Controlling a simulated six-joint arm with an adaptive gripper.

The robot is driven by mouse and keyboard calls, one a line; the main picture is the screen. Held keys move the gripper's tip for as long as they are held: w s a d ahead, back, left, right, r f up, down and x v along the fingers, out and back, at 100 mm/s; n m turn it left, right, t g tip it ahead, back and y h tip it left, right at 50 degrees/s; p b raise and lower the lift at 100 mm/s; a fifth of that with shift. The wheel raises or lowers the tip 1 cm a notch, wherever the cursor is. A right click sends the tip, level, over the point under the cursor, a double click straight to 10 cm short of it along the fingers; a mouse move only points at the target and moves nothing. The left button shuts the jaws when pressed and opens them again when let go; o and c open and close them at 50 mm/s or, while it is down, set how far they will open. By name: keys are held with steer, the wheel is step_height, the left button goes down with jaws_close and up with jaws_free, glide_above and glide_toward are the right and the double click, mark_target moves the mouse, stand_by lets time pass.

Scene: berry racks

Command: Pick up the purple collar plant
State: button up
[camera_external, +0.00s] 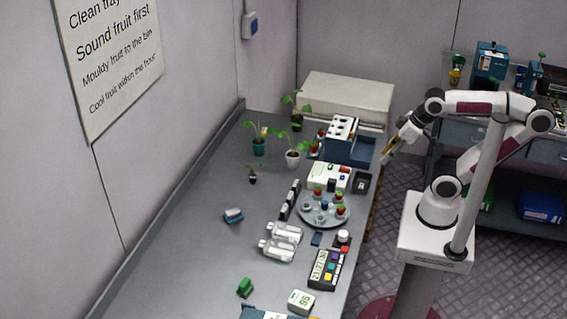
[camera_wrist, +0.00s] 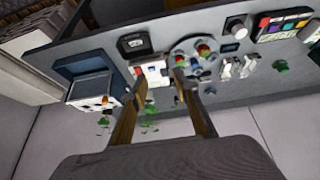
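Several potted plants stand at the far end of the bench: one in a teal pot (camera_external: 258,148), one in a white pot (camera_external: 292,159), one in a dark pot (camera_external: 297,122), and a small seedling (camera_external: 252,176) nearer the camera. I cannot make out a purple collar on any of them at this size. In the wrist view, small green leaves (camera_wrist: 150,124) show between and beside my fingers. My gripper (camera_external: 385,157) is off the bench's right edge, above the floor. In the wrist view its two fingers (camera_wrist: 161,77) are apart, with nothing held between them.
A blue box with a white holed rack (camera_external: 342,130), a white device (camera_external: 329,176), a round plate with berries (camera_external: 324,210) and a keypad device (camera_external: 326,268) line the bench's right side. The left strip of the bench (camera_external: 180,230) is mostly clear.

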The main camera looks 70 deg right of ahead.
steer(key=w+d+f+n+t, duration=0.1)
steer(key=w+d+n+t, duration=0.1)
steer(key=w+n, duration=0.95)
steer(key=w+d+f+n+t, duration=0.15)
steer(key=w+n, duration=0.45)
steer(key=w, duration=1)
steer(key=w+f+n+t, duration=0.2)
steer(key=w+f+n, duration=0.3)
steer(key=w+n, duration=0.4)
steer(key=n+t+y, duration=0.2)
steer(key=n+y, duration=0.2)
steer(key=n, duration=0.6)
glide_toward(253, 175)
steer(key=shift+w+a+g, duration=0.15)
steer(key=shift+w+g, duration=0.1)
steer(key=shift+w, duration=0.85)
steer(key=shift+w+a+f+n, duration=0.25)
steer(key=shift+f+n, duration=0.15)
steer(key=shift+n, duration=0.15)
steer(key=shift+f, duration=0.1)
steer(key=shift+x, duration=1.25)
